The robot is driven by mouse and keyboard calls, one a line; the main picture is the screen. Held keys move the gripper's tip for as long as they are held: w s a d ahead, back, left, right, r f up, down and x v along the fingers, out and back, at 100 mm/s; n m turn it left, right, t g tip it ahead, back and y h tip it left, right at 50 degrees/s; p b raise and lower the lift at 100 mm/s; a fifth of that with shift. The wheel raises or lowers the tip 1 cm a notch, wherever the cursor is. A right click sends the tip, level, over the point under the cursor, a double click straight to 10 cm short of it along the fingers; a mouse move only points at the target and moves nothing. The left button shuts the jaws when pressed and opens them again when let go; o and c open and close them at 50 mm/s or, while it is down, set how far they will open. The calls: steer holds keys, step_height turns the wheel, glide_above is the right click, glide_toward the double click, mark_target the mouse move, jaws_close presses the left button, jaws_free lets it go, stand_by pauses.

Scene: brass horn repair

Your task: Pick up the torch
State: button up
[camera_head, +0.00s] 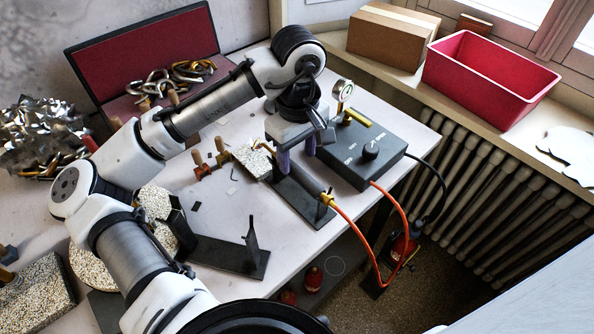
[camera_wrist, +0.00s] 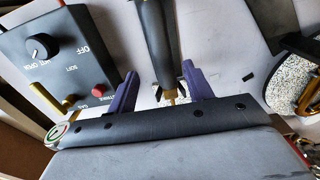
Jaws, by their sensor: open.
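The torch (camera_head: 309,184) has a dark handle and brass-coloured fittings, with an orange hose at its near end. It rests along a dark stand (camera_head: 292,200) near the table's right edge. My gripper (camera_head: 297,160) points down over the torch, with its purple fingers apart. In the wrist view, the torch (camera_wrist: 157,45) runs between the two open fingers (camera_wrist: 160,72), its brass part close to the palm side in the picture. I cannot tell whether either finger touches it. Part of the torch is hidden behind my gripper in the head view.
A dark control box (camera_head: 361,152) with a knob stands close on the right, with a gauge (camera_head: 343,90) beside it. Orange hose (camera_head: 402,215) hangs off the table edge. A dark bracket (camera_head: 232,255) and granular blocks (camera_head: 38,290) stand nearer and left.

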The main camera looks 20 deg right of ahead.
mark_target(297, 169)
steer(key=shift+s+a+f+p, duration=0.15)
steer(key=shift+f+p, duration=0.15)
steer(key=shift+f, duration=1.1)
steer(key=shift+s+a+f+p, duration=0.15)
steer(key=shift+f+p, duration=0.15)
steer(key=shift+f, duration=1.05)
steer(key=shift+d, duration=0.15)
steer(key=shift+c, duration=0.3)
steer(key=c, duration=1)
